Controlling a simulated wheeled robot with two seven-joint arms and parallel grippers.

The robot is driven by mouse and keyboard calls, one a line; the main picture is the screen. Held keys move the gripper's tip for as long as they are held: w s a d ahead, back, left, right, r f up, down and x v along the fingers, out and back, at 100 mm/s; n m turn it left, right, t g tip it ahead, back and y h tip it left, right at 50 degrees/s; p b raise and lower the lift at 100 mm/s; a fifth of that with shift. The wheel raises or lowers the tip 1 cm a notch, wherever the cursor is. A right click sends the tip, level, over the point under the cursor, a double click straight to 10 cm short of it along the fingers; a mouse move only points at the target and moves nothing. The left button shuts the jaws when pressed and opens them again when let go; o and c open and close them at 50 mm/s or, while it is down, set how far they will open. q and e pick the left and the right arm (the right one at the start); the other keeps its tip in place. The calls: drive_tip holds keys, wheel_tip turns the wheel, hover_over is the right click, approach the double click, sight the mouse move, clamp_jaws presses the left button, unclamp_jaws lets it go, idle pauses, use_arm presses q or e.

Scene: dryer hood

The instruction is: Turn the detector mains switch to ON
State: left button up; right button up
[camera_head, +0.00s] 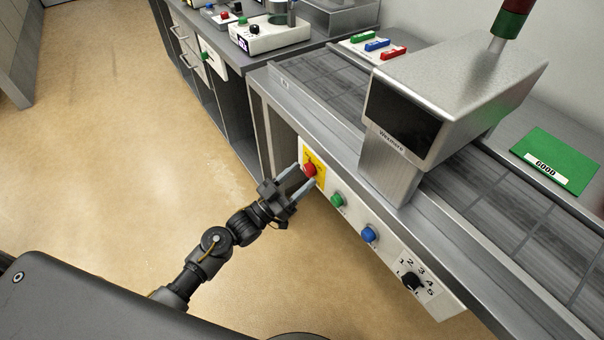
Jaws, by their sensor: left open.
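The metal detector (455,90) is a silver housing with a dark front, standing over a grey conveyor. On the front panel (390,246) below it is a red knob (310,169) on a yellow plate (319,162). Its lettering is too small to read, so I cannot tell whether this is the mains switch or which way it is set. My left gripper (306,175) is open, with its two fingertips at either side of the red knob, close to the plate. I cannot tell whether they touch it. My right gripper is not in view.
Along the panel sit a green button (337,200), a blue button (369,234) and a black numbered selector (411,281). A green GOOD card (554,161) lies at the right. A bench (235,58) with devices stands beyond. The floor (110,130) at left is clear.

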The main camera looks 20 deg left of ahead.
use_arm(q)
drive_tip(key=shift+w+d+r, duration=0.2)
drive_tip(key=shift+w+d, duration=0.1)
drive_tip(key=shift+w, duration=0.1)
drive_tip(key=c, duration=1)
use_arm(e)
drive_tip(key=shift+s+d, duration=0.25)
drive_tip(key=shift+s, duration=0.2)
